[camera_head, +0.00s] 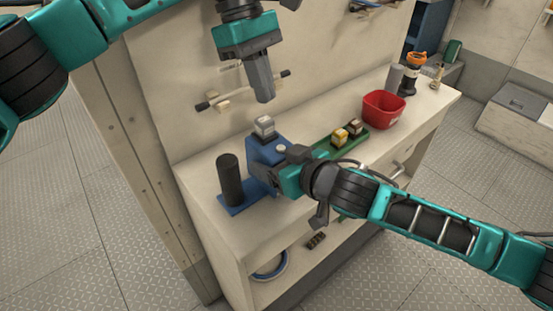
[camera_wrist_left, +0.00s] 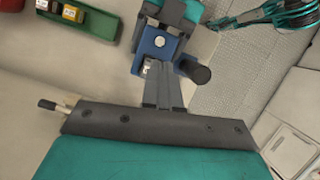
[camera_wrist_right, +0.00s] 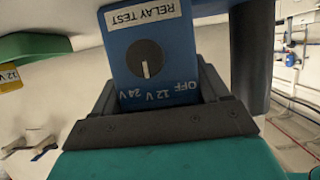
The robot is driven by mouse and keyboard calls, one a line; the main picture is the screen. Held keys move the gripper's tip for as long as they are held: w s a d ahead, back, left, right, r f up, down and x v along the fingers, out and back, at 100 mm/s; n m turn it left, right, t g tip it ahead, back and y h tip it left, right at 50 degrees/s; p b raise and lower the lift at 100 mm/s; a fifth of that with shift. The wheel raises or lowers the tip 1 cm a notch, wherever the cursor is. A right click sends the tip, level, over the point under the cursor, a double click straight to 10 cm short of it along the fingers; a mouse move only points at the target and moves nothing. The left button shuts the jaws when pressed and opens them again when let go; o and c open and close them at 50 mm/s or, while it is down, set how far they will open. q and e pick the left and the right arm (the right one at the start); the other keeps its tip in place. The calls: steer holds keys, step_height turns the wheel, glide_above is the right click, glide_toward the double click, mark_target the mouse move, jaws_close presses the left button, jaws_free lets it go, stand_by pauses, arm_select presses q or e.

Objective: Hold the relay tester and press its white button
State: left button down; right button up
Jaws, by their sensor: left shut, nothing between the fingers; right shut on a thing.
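The relay tester is a blue box (camera_head: 262,151) near the left end of the bench. The right wrist view shows its face (camera_wrist_right: 148,45) with an upside-down RELAY TEST label and a black knob (camera_wrist_right: 145,58). My right gripper (camera_head: 268,180) is shut on the box, a finger on either side. A round white button (camera_head: 281,148) shows on top; it also shows in the left wrist view (camera_wrist_left: 159,41). A clear grey cube (camera_head: 264,127) sits behind it. My left gripper (camera_head: 264,97) is shut and empty, pointing down above the tester, apart from it.
A black cylinder (camera_head: 230,179) stands beside the tester on a blue base. A green tray (camera_head: 326,147) with small relay blocks and a red bin (camera_head: 382,109) stand to the right. A handle bar (camera_head: 243,90) is on the wall behind.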

arm_select(q)
steer(key=shift+f, duration=0.15)
steer(key=shift+s+d+f+n+t, duration=0.1)
steer(key=shift+f+n+t, duration=0.35)
steer(key=shift+n, duration=0.05)
steer(key=shift+s+d+f+n+t, duration=0.1)
steer(key=shift+f+n+t, duration=0.3)
steer(key=shift+n+t, duration=0.1)
steer(key=shift+s+d+f+n+t+h, duration=0.1)
steer(key=shift+d+f+n+t+h, duration=0.05)
steer(key=shift+n+t, duration=0.3)
steer(key=shift+s+d+f+n+t+h, duration=0.1)
steer(key=shift+d+n+t+h, duration=0.05)
steer(key=shift+n+t, duration=0.3)
steer(key=s+r+n+t+h, duration=0.2)
steer(key=r+t, duration=0.1)
steer(key=s+d+r+n+t+h, duration=0.1)
steer(key=n+t, duration=0.1)
steer(key=shift+d+r, duration=0.1)
steer(key=shift+r, duration=0.15)
glide_above(278, 154)
steer(key=shift+f, duration=4.45)
steer(key=shift+f, duration=0.15)
steer(key=shift+f, duration=0.25)
